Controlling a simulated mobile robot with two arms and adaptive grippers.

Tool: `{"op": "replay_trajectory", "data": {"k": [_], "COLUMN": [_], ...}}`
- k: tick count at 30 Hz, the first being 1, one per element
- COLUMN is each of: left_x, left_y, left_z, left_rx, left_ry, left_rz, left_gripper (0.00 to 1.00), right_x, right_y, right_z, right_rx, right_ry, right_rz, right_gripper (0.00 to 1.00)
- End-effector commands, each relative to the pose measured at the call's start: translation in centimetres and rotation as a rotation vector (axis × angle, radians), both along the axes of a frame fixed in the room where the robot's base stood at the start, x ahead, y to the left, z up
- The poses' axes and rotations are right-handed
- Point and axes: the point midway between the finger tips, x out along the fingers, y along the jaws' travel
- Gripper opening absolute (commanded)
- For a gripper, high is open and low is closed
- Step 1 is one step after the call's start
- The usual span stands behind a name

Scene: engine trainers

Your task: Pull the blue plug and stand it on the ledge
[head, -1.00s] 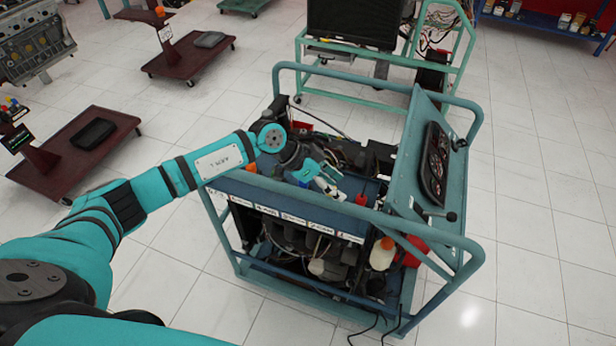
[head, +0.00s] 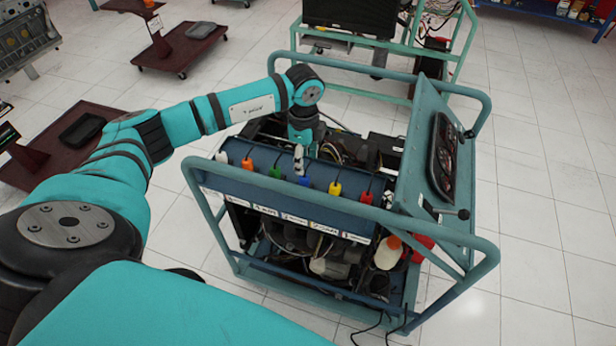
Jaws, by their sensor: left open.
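The blue plug (head: 304,181) sits in the middle of a row of coloured plugs along the blue ledge (head: 262,189) at the front of the engine trainer. My left arm reaches over from the left. Its gripper (head: 299,165) points down just above and behind the blue plug, with pale fingers. It appears open and empty; whether a fingertip touches the plug is too small to tell. My right gripper is not in view.
White (head: 221,157), orange (head: 247,163) and green (head: 275,171) plugs stand left of the blue one, yellow (head: 335,188) and red (head: 366,197) ones right. Teal frame rails (head: 345,211) run in front, and a gauge panel (head: 440,160) rises at right.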

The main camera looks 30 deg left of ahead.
Motion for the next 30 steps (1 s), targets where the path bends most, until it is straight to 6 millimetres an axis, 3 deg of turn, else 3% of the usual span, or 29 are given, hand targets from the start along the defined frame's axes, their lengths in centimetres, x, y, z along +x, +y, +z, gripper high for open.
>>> {"op": "replay_trajectory", "data": {"k": [8, 24, 30], "left_x": [0.0, 0.0, 0.0], "left_y": [-0.1, -0.1, -0.1], "left_z": [-0.9, -7.9, -9.1], "left_rx": [-0.002, -0.003, -0.003], "left_ry": [0.001, 0.000, 0.000], "left_rz": [0.001, 0.001, 0.001], "left_gripper": [0.50, 0.50, 0.50], "right_x": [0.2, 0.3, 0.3], "right_y": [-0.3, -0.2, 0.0], "right_z": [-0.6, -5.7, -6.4], "right_rx": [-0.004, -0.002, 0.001], "right_ry": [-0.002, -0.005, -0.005], "right_rz": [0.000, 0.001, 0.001], "right_gripper": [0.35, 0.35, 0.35]}}
